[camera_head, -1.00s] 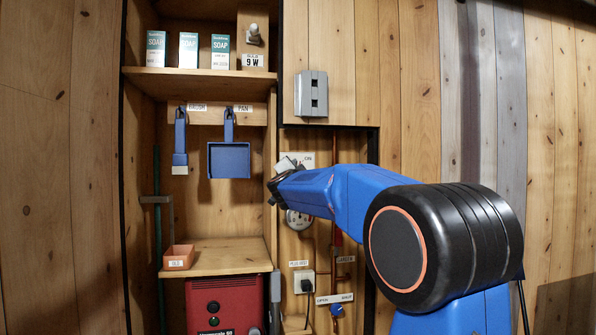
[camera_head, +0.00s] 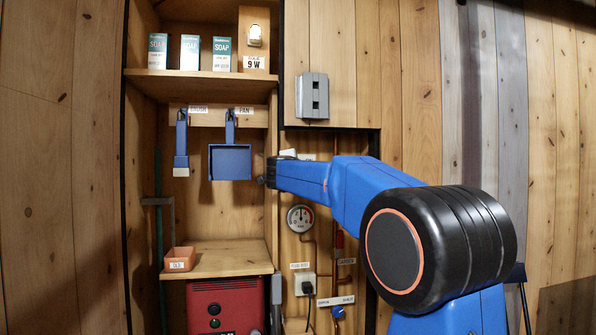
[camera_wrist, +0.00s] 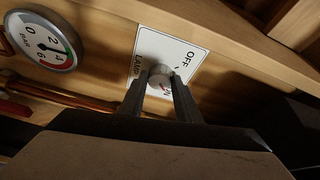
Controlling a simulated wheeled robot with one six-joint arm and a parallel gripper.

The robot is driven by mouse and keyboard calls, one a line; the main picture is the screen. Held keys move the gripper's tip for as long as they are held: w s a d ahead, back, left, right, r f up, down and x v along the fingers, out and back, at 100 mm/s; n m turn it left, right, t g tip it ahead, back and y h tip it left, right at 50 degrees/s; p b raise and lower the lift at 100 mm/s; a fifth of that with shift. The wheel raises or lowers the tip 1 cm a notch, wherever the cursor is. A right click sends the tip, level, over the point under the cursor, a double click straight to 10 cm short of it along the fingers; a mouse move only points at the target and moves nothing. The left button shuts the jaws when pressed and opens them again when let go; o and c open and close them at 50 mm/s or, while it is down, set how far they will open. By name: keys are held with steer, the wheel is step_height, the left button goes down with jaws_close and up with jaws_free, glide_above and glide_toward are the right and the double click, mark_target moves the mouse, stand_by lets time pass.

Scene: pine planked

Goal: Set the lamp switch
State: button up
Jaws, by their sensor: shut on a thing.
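The lamp switch is a round grey knob (camera_wrist: 157,73) on a white plate (camera_wrist: 186,50) lettered LAMP, OFF and ON. A red mark on the knob's lower side is near the ON lettering, which is partly hidden by a finger. My gripper (camera_wrist: 158,88) has one dark finger on each side of the knob and is shut on it. In the head view my arm hides most of the plate and the knob. A small white bulb (camera_head: 255,35) above the 9 W label on the top shelf looks bright.
A round dial gauge (camera_head: 300,218) and copper pipes are below the switch. A grey box (camera_head: 312,95) is on the wall above. A blue brush (camera_head: 181,140) and pan (camera_head: 229,161) hang to the left, over a wooden ledge (camera_head: 232,258) with an orange tray (camera_head: 179,259).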

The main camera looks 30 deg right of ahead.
steer(key=shift+f, duration=0.1)
steer(key=o, duration=1.1)
steer(key=shift+c, duration=0.2)
steer(key=shift+s, duration=0.1)
steer(key=v, duration=1.7)
steer(key=shift+a, duration=0.15)
